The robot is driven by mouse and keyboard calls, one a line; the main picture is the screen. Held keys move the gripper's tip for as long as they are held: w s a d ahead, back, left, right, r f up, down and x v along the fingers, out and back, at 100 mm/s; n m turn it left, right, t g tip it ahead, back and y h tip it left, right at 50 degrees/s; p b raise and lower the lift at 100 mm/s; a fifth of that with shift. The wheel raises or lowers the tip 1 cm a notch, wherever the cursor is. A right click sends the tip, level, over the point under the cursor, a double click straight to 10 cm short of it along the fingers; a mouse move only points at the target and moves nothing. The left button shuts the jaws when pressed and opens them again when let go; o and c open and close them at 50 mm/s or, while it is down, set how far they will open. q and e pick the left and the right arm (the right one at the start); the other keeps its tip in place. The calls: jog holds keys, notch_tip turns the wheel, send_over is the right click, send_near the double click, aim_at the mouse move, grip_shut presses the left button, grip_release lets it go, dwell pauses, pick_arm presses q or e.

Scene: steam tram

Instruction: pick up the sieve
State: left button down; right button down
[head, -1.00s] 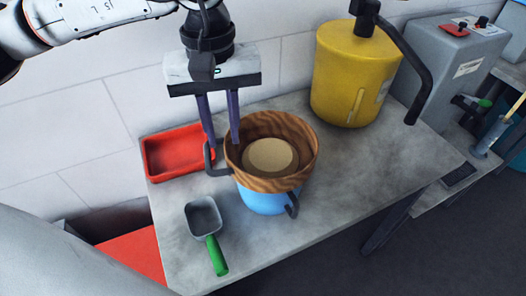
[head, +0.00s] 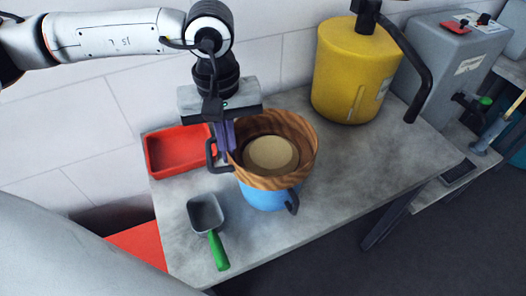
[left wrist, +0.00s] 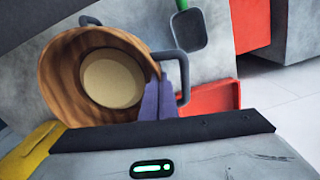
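The sieve (head: 294,172) is a round wooden hoop with a pale beige disc (head: 270,155) inside it. It sits on top of a blue pot (head: 262,198). A dark grey handle (head: 211,155) sticks out at its left, and another (head: 292,202) shows at the lower right. My left gripper (head: 229,155) points down at the left side of the sieve, its purple fingers close together at the rim, beside the handle. The left wrist view shows the fingers (left wrist: 160,100) against the wooden rim (left wrist: 58,75), seemingly pinching it. My right gripper is not in view.
A red tray (head: 160,172) lies behind left of the pot. A grey scoop (head: 206,212) with a green handle lies in front left. A yellow canister (head: 345,75) stands at the back right. The tabletop (head: 350,165) right of the pot is clear.

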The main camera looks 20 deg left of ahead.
pick_arm(q)
jog(key=shift+r, duration=0.1)
notch_tip(320, 180, up, 10)
jog(key=shift+b, duration=0.45)
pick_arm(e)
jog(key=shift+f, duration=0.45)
